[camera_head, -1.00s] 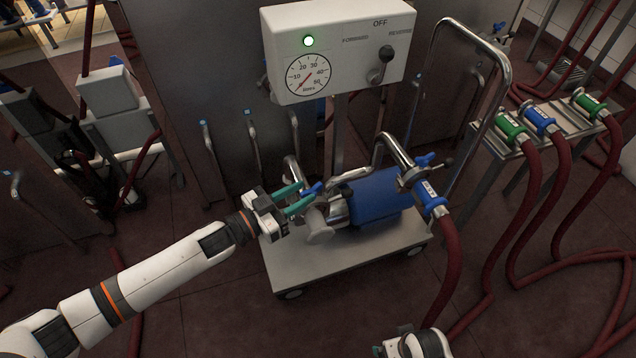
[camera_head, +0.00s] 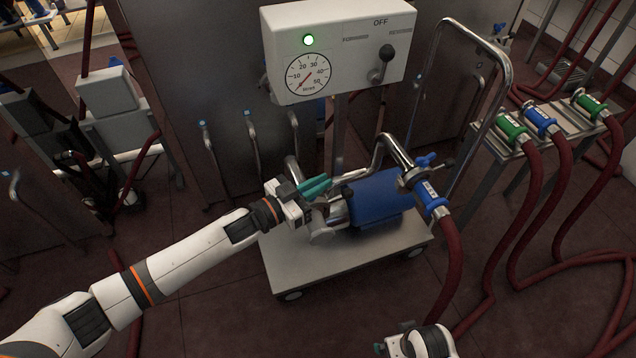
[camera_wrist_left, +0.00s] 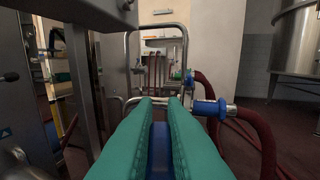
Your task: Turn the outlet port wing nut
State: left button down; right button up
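My left gripper (camera_head: 317,186) is over the near end of the pump, beside the pale port (camera_head: 320,234). Its teal fingers show a gap between them in the left wrist view (camera_wrist_left: 160,101), with nothing visibly held. The blue wing nut near this port is not visible now; the fingers seem to cover it.
The blue pump motor (camera_head: 378,203) sits on a trolley (camera_head: 345,262) with a tall metal handle (camera_head: 505,70). A control box (camera_head: 340,45) stands behind. A red hose (camera_head: 447,270) leaves the blue coupling (camera_head: 430,200). More hoses lie at the right.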

pick_arm(q)
jog(key=shift+s+m+g+h, duration=0.1)
jog(key=shift+m+g+h, duration=0.4)
jog(key=shift+m+g, duration=0.3)
jog(key=shift+g, duration=0.3)
pick_arm(e)
jog(key=shift+r, duration=0.1)
jog(key=shift+w+r, duration=0.15)
pick_arm(q)
jog(key=c, duration=1.5)
grip_release()
jog(key=shift+s, duration=0.1)
jog(key=p+v, duration=0.1)
jog(key=v, duration=1.1)
jog(key=shift+f, duration=0.1)
pick_arm(e)
jog(key=f, duration=0.2)
jog(key=s+f, duration=0.1)
jog(key=f, duration=0.1)
jog(key=shift+s+d, duration=0.1)
jog(key=shift+s, duration=0.1)
pick_arm(q)
jog(key=shift+d, duration=0.15)
